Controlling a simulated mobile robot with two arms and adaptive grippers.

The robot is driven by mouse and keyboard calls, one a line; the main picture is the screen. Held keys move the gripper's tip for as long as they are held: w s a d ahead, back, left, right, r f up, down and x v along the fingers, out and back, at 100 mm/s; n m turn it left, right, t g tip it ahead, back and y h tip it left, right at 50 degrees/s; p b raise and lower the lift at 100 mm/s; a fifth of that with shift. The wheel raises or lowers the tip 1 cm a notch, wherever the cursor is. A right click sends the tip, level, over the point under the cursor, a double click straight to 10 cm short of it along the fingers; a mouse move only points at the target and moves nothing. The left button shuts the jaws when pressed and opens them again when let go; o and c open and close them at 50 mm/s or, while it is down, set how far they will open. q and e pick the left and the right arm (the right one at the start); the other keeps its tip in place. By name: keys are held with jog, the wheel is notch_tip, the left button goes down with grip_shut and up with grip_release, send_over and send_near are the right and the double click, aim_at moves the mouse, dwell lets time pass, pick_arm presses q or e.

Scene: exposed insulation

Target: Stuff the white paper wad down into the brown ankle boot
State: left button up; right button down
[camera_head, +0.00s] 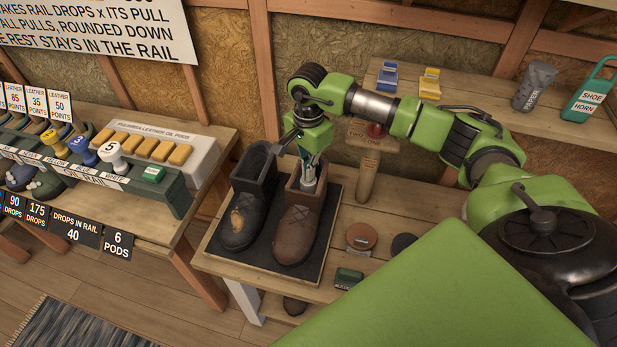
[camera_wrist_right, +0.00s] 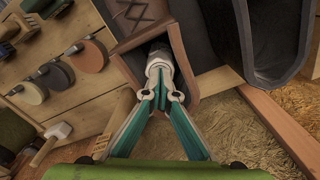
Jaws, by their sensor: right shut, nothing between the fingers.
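The brown ankle boot (camera_head: 296,230) stands upright on a dark mat, its toe toward the front. My right gripper (camera_head: 309,180) points down into its open top, shut and with nothing between its fingers. In the right wrist view, the shut fingertips (camera_wrist_right: 163,97) are at the mouth of the brown boot (camera_wrist_right: 142,18). The lower part of the wad is hidden in the boot. My left gripper is out of view.
A black boot (camera_head: 240,222) with a tan patch stands close on the left. A shelf behind holds a shoe horn (camera_head: 590,97). A labelled rail (camera_head: 150,185) stands left.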

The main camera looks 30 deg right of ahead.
notch_tip(320, 180, up, 7)
jog(key=p, duration=0.3)
jog(key=shift+f, duration=0.2)
dwell(0.6)
